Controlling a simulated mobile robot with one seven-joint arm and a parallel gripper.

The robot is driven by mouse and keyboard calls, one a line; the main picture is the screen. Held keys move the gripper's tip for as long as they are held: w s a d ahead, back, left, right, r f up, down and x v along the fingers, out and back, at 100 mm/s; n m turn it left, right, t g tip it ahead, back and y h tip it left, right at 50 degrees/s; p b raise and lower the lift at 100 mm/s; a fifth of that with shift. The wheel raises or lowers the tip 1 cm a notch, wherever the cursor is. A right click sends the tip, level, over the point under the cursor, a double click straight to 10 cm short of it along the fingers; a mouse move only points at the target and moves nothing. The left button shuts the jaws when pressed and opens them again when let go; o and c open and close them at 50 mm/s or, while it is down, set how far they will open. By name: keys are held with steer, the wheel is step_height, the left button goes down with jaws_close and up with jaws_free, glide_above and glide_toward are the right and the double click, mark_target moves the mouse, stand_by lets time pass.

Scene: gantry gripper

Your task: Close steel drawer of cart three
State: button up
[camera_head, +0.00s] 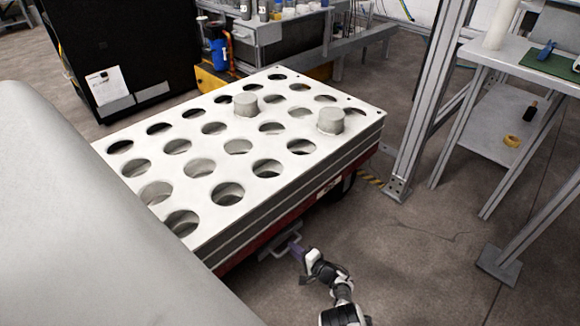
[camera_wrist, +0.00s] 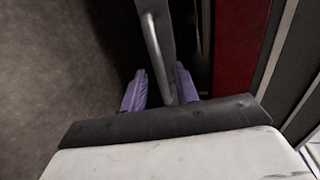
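The cart (camera_head: 240,215) has a pale top plate with round holes and a red lower side. A steel drawer front with a bar handle (camera_head: 286,243) shows low on the cart's near right side, seeming to stand a little out from it. My gripper (camera_head: 297,247) is at this handle, its purple fingers pointing toward the cart. In the wrist view, the metal handle (camera_wrist: 157,55) runs between the two fingers of my gripper (camera_wrist: 160,85). The fingers are apart, with a gap on the left of the handle; the right finger is close to it. The drawer's inside is hidden.
Two grey cylinders (camera_head: 331,121) stand in the top plate. A metal frame post (camera_head: 425,110) and a shelf table (camera_head: 495,125) stand to the right. A black cabinet (camera_head: 115,55) is behind left. The floor (camera_head: 430,255) right of my gripper is clear.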

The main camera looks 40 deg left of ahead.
steer(key=w+p+v, duration=0.1)
steer(key=p+v, duration=0.3)
steer(key=v, duration=0.6)
steer(key=shift+s, duration=0.4)
steer(key=shift+r, duration=0.1)
